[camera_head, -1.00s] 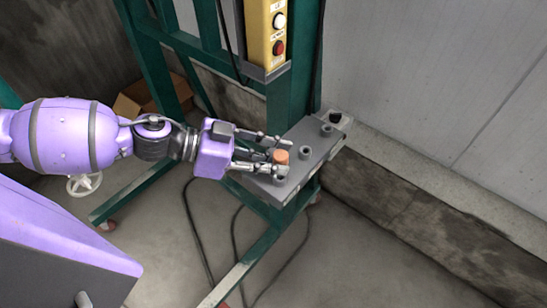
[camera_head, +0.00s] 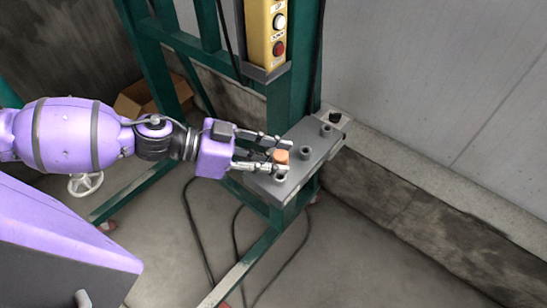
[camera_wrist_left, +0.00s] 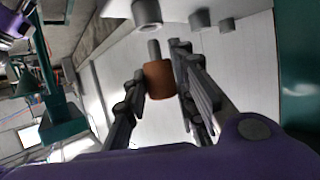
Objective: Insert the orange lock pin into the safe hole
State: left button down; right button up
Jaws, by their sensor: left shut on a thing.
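The orange lock pin (camera_head: 281,156) is held between the fingers of my left gripper (camera_head: 283,154), above the near end of a grey plate (camera_head: 318,150). In the left wrist view the pin's orange-brown head (camera_wrist_left: 159,80) sits between the fingers, and its grey shaft (camera_wrist_left: 154,49) is exposed. The plate carries round grey sockets: a near one (camera_head: 282,172) just below the pin, a middle one (camera_head: 304,153) and a far one (camera_head: 326,130). I cannot tell which is the safe hole. My right gripper is out of view.
The plate is mounted on a green steel frame (camera_head: 289,105). A yellow button box (camera_head: 268,35) hangs above it. A pale wall (camera_head: 430,90) and concrete ledge (camera_head: 420,190) stand to the right. Dark cables (camera_head: 236,240) lie on the floor below.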

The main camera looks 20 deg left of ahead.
pick_arm(q)
jog(key=shift+f, duration=0.6)
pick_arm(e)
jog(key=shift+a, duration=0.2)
pick_arm(q)
jog(key=shift+f+b, duration=0.35)
jog(key=shift+f, duration=0.45)
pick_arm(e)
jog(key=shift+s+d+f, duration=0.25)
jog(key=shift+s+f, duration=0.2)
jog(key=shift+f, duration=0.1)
pick_arm(q)
jog(key=shift+f, duration=0.4)
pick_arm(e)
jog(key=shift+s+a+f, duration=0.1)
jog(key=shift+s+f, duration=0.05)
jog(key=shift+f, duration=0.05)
pick_arm(q)
jog(key=c, duration=1.4)
grip_release()
jog(key=shift+o, duration=0.2)
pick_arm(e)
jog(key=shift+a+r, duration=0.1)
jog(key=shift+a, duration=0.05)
